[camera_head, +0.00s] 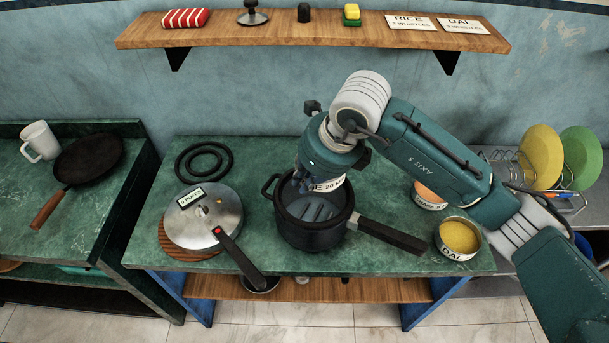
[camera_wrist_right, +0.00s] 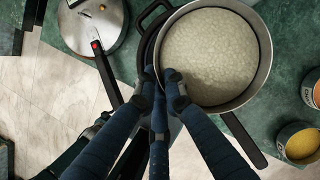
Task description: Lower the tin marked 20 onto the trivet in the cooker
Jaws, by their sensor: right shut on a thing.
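The cooker (camera_head: 286,238) is a black pot with a long handle, standing open on the green counter. The slotted grey trivet (camera_head: 316,210) shows inside it. The tin marked 20 (camera_head: 331,184) hangs over the back of the cooker's mouth in the head view, its label partly hidden.
The cooker's steel lid (camera_head: 207,222) lies left on a wooden board. A DAL tin (camera_head: 457,240) and an orange-filled tin (camera_head: 430,196) stand right of the cooker. A shelf (camera_head: 330,34) runs along the wall. A pan (camera_head: 88,160) and mug (camera_head: 40,141) are far left.

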